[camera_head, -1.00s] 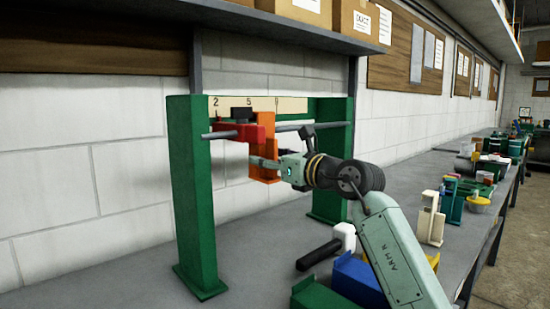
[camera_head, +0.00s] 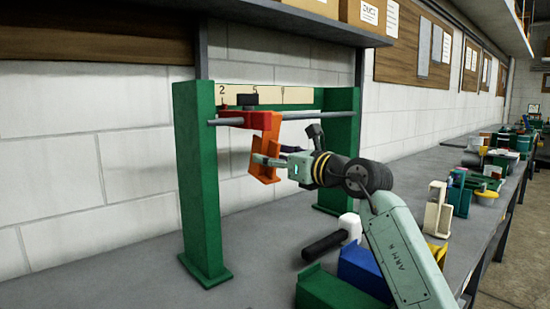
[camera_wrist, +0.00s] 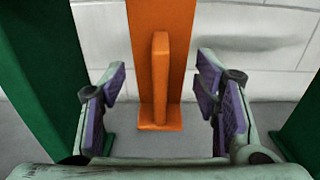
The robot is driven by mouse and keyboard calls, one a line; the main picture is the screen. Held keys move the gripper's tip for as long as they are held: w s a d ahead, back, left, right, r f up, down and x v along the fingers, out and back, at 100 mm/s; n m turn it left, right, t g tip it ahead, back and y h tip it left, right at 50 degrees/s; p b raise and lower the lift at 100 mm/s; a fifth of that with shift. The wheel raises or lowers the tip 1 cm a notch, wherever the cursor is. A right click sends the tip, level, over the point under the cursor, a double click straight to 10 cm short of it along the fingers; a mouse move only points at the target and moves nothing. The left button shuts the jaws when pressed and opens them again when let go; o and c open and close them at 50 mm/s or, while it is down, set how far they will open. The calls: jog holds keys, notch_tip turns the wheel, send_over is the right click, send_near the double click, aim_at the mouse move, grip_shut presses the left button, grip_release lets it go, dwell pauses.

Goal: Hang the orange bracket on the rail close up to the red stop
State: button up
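The orange bracket (camera_head: 265,152) hangs at the grey rail (camera_head: 308,115), its upper end at the rail and its lower part below. The red stop (camera_head: 231,119) is on the rail just left of the bracket. No gap shows between them in the head view, but I cannot tell whether they touch. My gripper (camera_head: 277,156) is at the bracket's lower part. In the wrist view the bracket's upright tab (camera_wrist: 160,75) stands between my two purple-padded fingers, with clear space on both sides. My gripper is open; the bracket's hook is hidden in the wrist view.
Green posts (camera_head: 196,185) and (camera_head: 340,150) carry the rail, with a numbered strip (camera_head: 235,96) behind. A black-handled mallet (camera_head: 325,244), a green bin (camera_head: 330,291) and a blue bin (camera_head: 362,270) lie on the bench below. The bench left of the mallet is clear.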

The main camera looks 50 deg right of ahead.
jog(key=shift+o, duration=0.6)
jog(key=shift+s, duration=0.15)
jog(key=s+a, duration=0.1)
jog(key=s, duration=1)
jog(key=shift+s+a, duration=0.15)
jog(key=shift+s, duration=0.2)
